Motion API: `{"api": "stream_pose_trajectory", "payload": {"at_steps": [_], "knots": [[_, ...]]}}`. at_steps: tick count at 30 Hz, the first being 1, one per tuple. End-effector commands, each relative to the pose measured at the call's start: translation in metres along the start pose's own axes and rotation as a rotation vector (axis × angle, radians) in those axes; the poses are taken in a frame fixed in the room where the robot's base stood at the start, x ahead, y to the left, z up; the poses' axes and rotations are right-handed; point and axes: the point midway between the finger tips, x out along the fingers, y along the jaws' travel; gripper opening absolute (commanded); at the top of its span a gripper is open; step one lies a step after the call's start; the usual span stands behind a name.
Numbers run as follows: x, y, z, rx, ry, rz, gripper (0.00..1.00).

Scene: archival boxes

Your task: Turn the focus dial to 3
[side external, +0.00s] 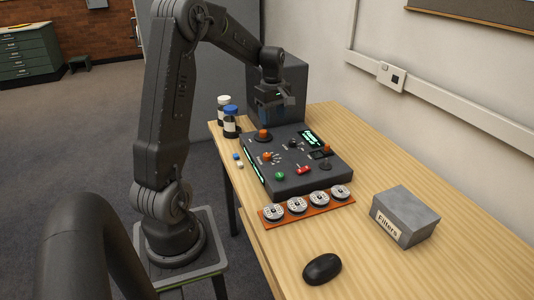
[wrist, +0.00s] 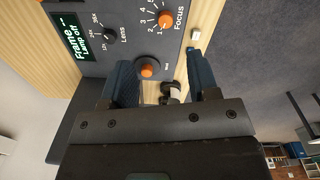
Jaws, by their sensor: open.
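The focus dial (wrist: 165,20) is an orange knob at the top of the wrist view, with the word Focus beside it and numbers from 1 up around it. Its pointer is too small to read. In the side view the dial (side external: 267,156) sits on the left part of the dark control box (side external: 308,182). My gripper (side external: 268,114) is above the back of the box, near a second orange knob (side external: 263,134), and apart from the focus dial. In the wrist view my gripper (wrist: 164,82) has its fingers spread with nothing held; the second knob (wrist: 147,70) shows near the left finger.
A black lens dial (wrist: 110,35) and a screen reading "Lamp off" (wrist: 77,37) are on the box. Two jars (side external: 231,122) stand behind it at left. A joystick (side external: 326,153), a reel rack (side external: 296,214), a Filters box (side external: 405,215) and a black mouse (side external: 322,269) are nearby.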

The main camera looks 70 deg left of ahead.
Motion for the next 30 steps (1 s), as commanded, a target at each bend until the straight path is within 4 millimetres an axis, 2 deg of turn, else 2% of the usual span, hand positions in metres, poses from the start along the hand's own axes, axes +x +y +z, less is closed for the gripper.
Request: {"api": "stream_pose_trajectory", "payload": {"at_steps": [1,3,6,11,24,30], "knots": [[0.01,0.0,-0.014,-0.058,-0.008,-0.016,0.55],[0.017,0.0,-0.025,-0.112,-0.014,-0.026,0.55],[0.024,-0.001,-0.032,-0.147,-0.018,-0.034,0.55],[0.04,-0.002,-0.032,-0.149,-0.019,-0.037,0.55],[0.127,-0.004,-0.029,-0.146,-0.019,-0.036,0.55],[0.151,-0.005,-0.029,-0.145,-0.018,-0.034,0.55]]}}
